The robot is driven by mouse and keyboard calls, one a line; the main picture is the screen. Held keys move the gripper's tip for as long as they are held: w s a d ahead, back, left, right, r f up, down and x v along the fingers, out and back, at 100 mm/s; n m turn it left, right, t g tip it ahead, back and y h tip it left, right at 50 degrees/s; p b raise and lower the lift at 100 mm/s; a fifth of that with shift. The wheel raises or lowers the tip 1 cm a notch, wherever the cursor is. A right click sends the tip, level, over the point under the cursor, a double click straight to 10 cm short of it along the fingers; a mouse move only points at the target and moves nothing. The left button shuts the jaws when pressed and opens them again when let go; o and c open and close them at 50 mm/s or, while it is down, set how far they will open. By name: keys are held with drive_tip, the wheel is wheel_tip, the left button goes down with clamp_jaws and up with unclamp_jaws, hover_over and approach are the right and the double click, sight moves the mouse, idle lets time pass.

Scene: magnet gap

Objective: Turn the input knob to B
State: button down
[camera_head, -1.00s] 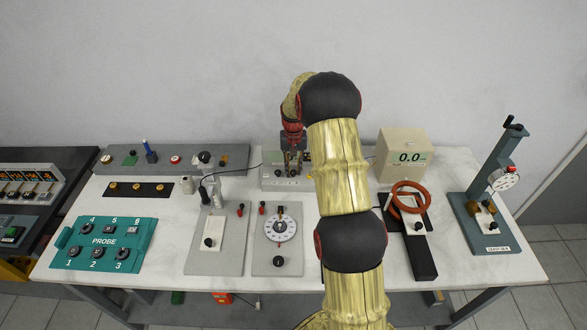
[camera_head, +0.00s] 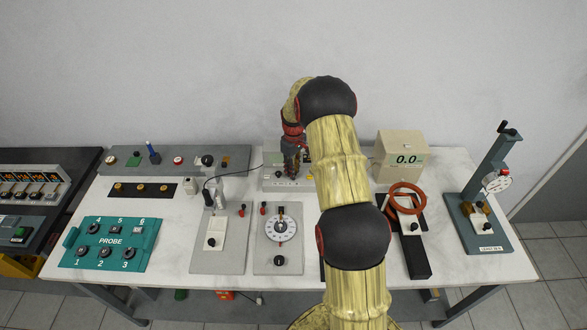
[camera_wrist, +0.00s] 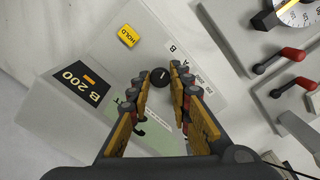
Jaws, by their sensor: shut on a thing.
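The input knob (camera_wrist: 160,76) is a small round black knob with a pale mark, on the sloped face of a light grey meter (camera_head: 270,184). In the wrist view the letters A and B are printed beside the knob, and the meter's dark display (camera_wrist: 75,83) reads "B 200". My gripper (camera_wrist: 161,82) is shut on the knob, with one fingertip on each side of it. In the head view my gripper (camera_head: 291,172) is at the meter's front, and my fingers and arm hide the knob and part of the meter.
A yellow HOLD button (camera_wrist: 128,36) is on the same face, clear of my fingers. A dial panel (camera_head: 279,260) with red-tipped levers stands in front of the meter. A beige box reading 0.0 (camera_head: 403,150) and an orange ring (camera_head: 407,188) are to the right.

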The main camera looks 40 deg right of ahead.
drive_tip(key=shift+n, duration=1.1)
drive_tip(key=c, duration=1.6)
unclamp_jaws()
drive_tip(key=shift+r, duration=0.1)
wheel_tip(320, 180, up, 12)
drive_tip(key=shift+f, duration=0.1)
